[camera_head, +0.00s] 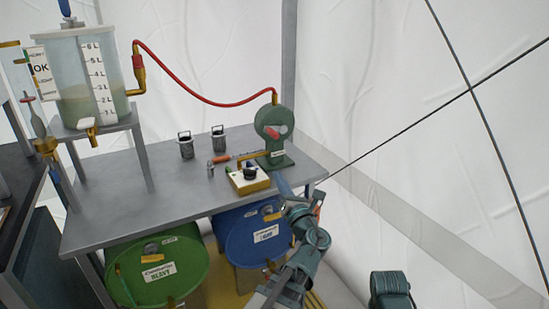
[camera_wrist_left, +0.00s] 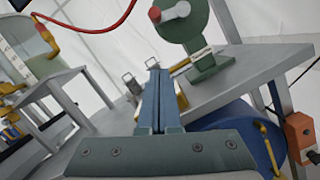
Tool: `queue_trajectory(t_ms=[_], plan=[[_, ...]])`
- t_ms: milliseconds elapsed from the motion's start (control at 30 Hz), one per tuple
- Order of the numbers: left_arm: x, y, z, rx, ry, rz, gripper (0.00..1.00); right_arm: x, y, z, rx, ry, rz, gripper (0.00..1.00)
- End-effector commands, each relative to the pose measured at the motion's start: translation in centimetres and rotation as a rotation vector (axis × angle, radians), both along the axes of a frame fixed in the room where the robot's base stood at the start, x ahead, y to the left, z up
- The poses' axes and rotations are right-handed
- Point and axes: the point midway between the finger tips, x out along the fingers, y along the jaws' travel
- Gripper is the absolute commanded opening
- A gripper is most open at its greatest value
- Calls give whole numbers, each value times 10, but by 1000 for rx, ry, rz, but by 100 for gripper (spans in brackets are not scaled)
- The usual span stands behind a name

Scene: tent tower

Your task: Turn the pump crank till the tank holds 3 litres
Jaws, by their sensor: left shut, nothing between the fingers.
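The green pump (camera_head: 270,120) stands at the table's right end. Its crank has a red handle (camera_head: 273,133), which also shows in the left wrist view (camera_wrist_left: 155,14). The clear tank (camera_head: 70,65) stands on a raised stand at the left. Murky greenish liquid (camera_head: 80,108) reaches around the 2 to 3 L marks; the exact level is hard to read. A red hose (camera_head: 190,92) joins tank and pump. My left gripper (camera_head: 284,188) is shut and empty at the table's front edge, below and in front of the pump, apart from the crank; its fingers (camera_wrist_left: 160,97) point toward the table.
On the grey table (camera_head: 130,205) are a yellow box with a black knob (camera_head: 249,176) and two dark canisters (camera_head: 186,146), (camera_head: 218,138). A green drum (camera_head: 155,270) and blue drum (camera_head: 250,235) lie beneath. A dark rope (camera_head: 420,124) crosses at the right.

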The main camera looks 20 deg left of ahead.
Motion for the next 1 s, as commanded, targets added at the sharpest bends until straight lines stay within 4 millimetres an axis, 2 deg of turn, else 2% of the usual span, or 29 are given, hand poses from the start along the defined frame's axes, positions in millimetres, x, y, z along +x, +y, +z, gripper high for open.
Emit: queue_trajectory(t_ms=[167, 567, 600, 700, 1000], plan=[[16, 15, 7, 0, 0, 5, 0, 0, 0, 7, 1, 0, 0, 73], [72, 73, 25, -2, 0, 4, 0, 0, 1, 25, 4, 1, -1, 73], [72, 69, 35, -1, 0, 0, 0, 0, 1, 35, 5, 1, -2, 73], [75, 64, 45, -2, 0, -1, 0, -1, 1, 45, 7, 2, -2, 73], [81, 59, 58, -1, 0, 1, 0, -1, 2, 58, 9, 4, -4, 73]])
